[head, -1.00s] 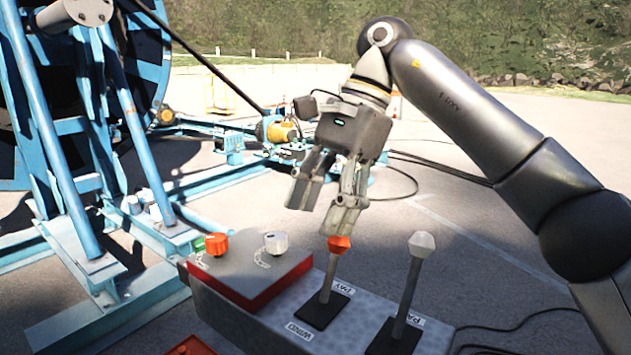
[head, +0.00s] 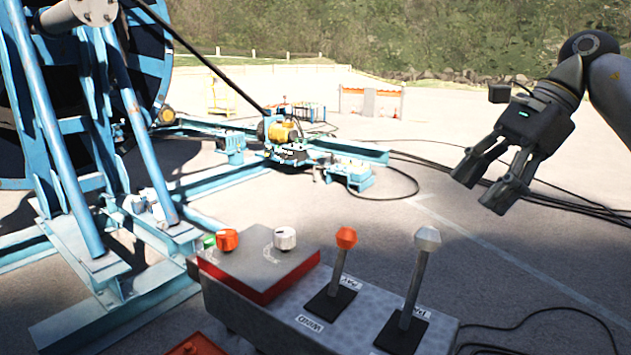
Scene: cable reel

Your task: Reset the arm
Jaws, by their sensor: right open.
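My right gripper (head: 482,193) is open and empty in the head view. It hangs in the air at the upper right, its fingers pointing down and left. It is above and to the right of the control box (head: 262,318) and apart from it. The box carries a lever with an orange-red knob (head: 346,237) and a lever with a white knob (head: 427,239), both standing nearly upright. My left gripper is not in view.
The control box also has a red dial (head: 227,240) and a white dial (head: 285,238). A large blue cable reel frame (head: 75,180) fills the left side. Black cables (head: 560,205) lie on the pavement. The pavement right of the box is mostly clear.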

